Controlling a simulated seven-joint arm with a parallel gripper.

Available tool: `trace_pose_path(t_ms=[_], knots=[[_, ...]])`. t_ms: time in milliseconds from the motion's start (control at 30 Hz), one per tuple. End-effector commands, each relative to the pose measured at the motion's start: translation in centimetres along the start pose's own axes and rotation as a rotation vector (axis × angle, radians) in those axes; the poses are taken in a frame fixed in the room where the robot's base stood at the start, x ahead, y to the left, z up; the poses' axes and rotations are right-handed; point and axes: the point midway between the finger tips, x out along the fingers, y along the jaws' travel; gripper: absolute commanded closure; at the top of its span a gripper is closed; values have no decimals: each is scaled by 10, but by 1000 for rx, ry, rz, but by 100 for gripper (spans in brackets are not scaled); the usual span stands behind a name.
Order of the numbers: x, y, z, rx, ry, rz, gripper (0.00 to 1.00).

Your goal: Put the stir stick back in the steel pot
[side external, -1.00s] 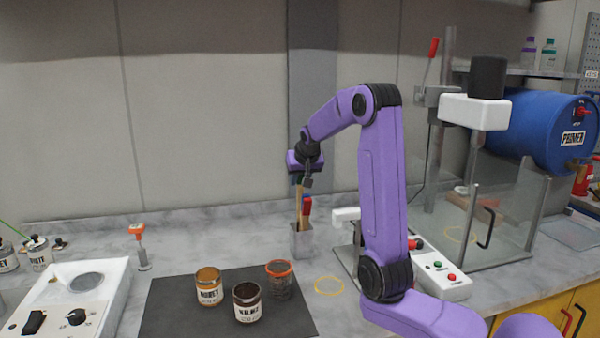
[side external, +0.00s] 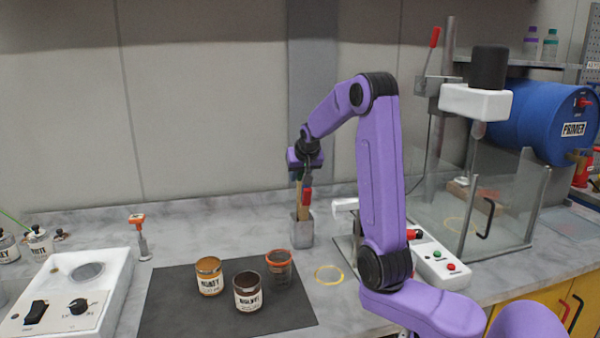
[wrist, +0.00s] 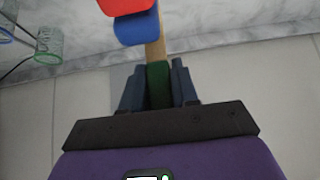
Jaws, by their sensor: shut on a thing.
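The steel pot (side external: 302,236) stands on the counter near the back wall, below my gripper (side external: 303,173). My gripper is shut on the stir stick (side external: 299,203), a pale wooden stick with a green end. The wrist view shows the green end (wrist: 158,86) between the two fingers (wrist: 158,92). The stick hangs roughly upright and its lower part runs down to the pot's mouth. The pot's inside is hidden, so I cannot tell how deep the tip is. A red handle (side external: 307,196) and a blue handle (wrist: 138,30) are close beside the stick.
On the dark mat (side external: 180,308) stand a honey can (side external: 209,279), a dark can (side external: 248,293) and an orange-rimmed cup (side external: 279,270). A white machine (side external: 352,215) is right of the pot.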

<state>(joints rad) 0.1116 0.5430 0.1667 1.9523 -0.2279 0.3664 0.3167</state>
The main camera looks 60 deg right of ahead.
Motion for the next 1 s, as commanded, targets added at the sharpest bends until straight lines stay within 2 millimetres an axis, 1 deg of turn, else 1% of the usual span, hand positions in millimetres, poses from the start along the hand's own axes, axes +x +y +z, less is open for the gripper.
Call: trace_pose_path(t_ms=[633, 1000], knots=[[18, 0, 14, 0, -2, 0, 100], [20, 0, 16, -1, -1, 0, 100]])
